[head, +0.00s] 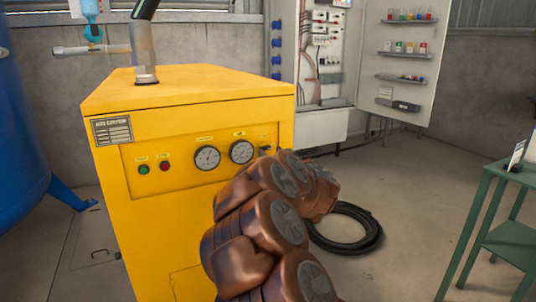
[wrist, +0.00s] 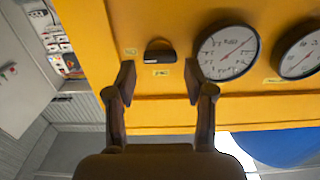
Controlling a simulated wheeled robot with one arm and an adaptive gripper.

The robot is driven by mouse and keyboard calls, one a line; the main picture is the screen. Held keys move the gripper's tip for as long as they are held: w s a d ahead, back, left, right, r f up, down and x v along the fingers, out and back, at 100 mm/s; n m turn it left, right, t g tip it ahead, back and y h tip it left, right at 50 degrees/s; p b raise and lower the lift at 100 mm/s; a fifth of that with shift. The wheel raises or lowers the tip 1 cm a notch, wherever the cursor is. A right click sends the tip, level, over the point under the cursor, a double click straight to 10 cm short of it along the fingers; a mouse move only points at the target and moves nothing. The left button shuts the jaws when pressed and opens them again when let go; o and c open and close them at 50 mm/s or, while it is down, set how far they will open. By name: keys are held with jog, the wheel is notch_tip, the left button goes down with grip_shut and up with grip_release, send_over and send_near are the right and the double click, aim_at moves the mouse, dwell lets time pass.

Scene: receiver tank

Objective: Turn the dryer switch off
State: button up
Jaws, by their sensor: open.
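My gripper (wrist: 158,80) is open, with one finger on each side just short of the switch in the picture. No contact shows between the fingers and the switch. In the head view my copper-coloured arm covers the panel's right end, so the switch and gripper are mostly hidden there.
Two round gauges (head: 241,152) sit beside the switch, with green (head: 144,170) and red (head: 165,166) buttons farther left. A blue tank (head: 18,150) stands at left. A coiled black hose (head: 347,228) lies on the floor. A green table (head: 510,190) is at right.

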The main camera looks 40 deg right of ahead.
aim_at(265, 148)
jog(key=shift+b+x, duration=0.3)
jog(key=shift+x, duration=1.15)
jog(key=c, duration=0.9)
jog(key=shift+o, duration=0.2)
